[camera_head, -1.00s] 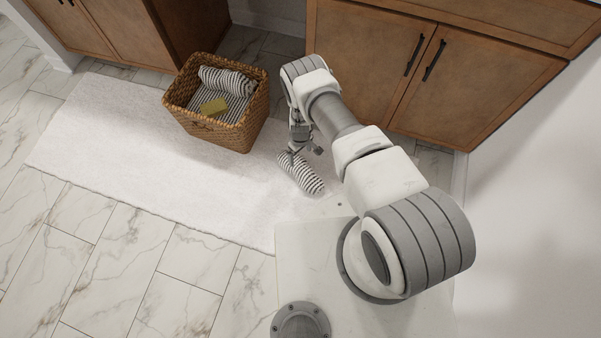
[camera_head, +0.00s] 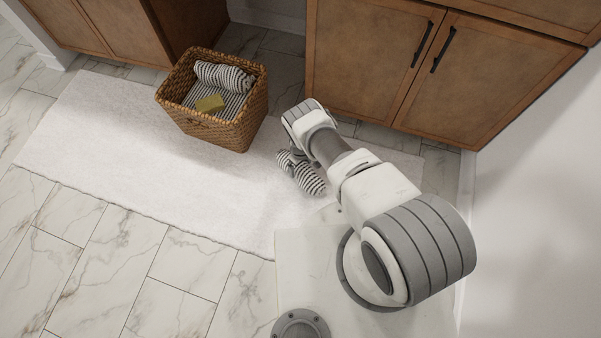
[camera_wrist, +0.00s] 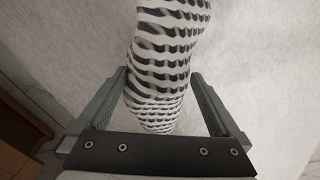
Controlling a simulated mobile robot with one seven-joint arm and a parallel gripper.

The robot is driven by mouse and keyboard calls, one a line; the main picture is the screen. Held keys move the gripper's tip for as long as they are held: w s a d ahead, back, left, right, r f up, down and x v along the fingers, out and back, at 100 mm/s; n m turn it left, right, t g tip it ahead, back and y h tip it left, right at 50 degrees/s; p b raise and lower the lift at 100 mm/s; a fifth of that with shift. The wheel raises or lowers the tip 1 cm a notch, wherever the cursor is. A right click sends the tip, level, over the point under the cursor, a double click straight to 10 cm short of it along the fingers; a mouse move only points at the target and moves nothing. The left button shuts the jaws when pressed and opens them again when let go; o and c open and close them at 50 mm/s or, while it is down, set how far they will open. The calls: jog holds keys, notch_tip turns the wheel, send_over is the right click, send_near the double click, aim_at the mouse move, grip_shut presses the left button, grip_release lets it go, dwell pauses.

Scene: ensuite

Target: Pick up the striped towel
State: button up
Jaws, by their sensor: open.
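A rolled black-and-white striped towel (camera_head: 307,178) lies on the white rug, just right of the basket. In the wrist view the towel (camera_wrist: 165,62) runs up from between my fingers to the top edge. My gripper (camera_wrist: 162,98) is open, with one finger on each side of the towel's near end. A gap shows between the towel and the right finger; the left finger is close to it, and I cannot tell if they touch. In the head view my gripper (camera_head: 291,158) is low over the towel and partly hidden by my wrist.
A wicker basket (camera_head: 238,137) stands on the white rug (camera_head: 120,150), holding another striped towel (camera_head: 224,76) and a yellowish block (camera_head: 210,104). Wooden cabinets (camera_head: 375,60) stand behind my arm. Open rug lies left of the basket.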

jog(key=shift+c, duration=0.3)
jog(key=c, duration=1.2)
jog(key=shift+c, duration=0.2)
